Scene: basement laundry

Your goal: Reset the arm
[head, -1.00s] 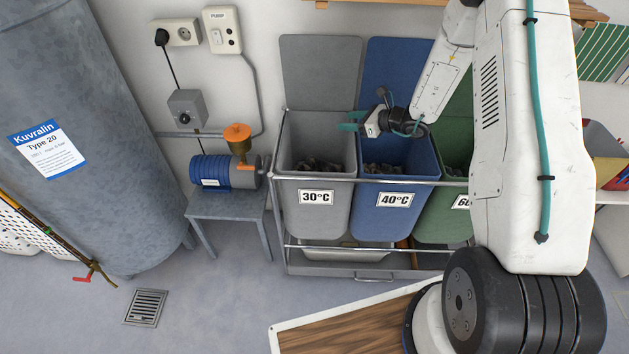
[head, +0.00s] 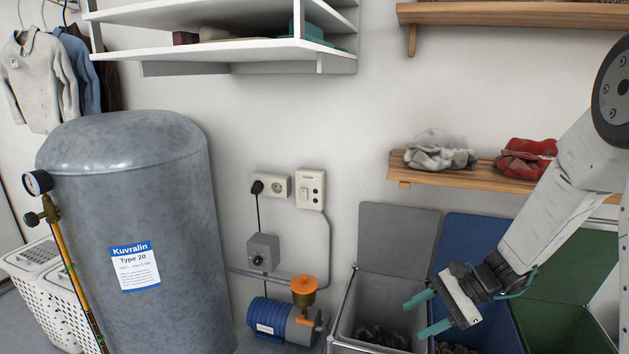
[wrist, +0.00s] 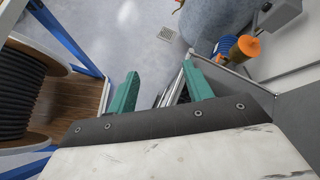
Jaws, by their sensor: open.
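My gripper (head: 428,314) is at the lower right of the head view, at the end of my white arm. Its two green fingers are spread apart with nothing between them. It is in front of the grey bin (head: 361,300) and the blue bin (head: 492,325). The wrist view shows the same open fingers (wrist: 165,92), with the floor and a metal rail beyond them. How high the gripper is above the bins is hard to tell.
A grey tank (head: 160,230) stands at the left. A blue pump with an orange funnel (head: 304,290) is left of the bins. A wooden shelf (head: 480,173) holds grey and red cloth. The wrist view shows a black cable reel (wrist: 28,90) at left.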

